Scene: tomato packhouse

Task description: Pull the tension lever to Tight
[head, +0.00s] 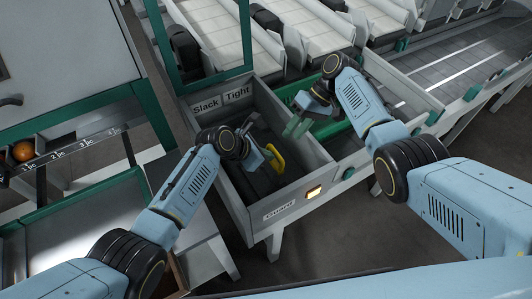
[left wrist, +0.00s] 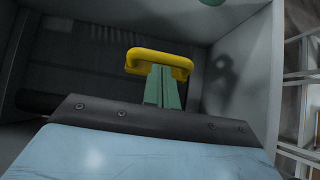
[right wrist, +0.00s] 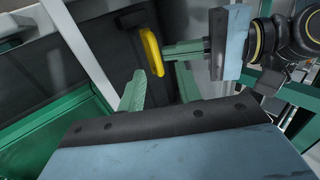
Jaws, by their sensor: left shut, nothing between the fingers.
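The tension lever shows as a yellow handle (head: 276,158) inside a grey open-topped box. Labels Slack (head: 207,106) and Tight (head: 238,93) are on the box's far-left wall. My left gripper (head: 266,149) is shut and empty, its green fingertips right at the handle. In the left wrist view the handle (left wrist: 160,58) crosses over the shut fingertips; I cannot tell whether they touch. The right wrist view also shows the handle (right wrist: 151,50) beside the left fingers. My right gripper (head: 296,127) looks open and empty, over the box to the right of the handle. The lever's base is hidden.
Grey box walls (head: 312,160) surround the handle. A numbered rail (head: 70,151) with a tomato (head: 23,151) is at the left. Conveyor lanes (head: 300,40) lie behind.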

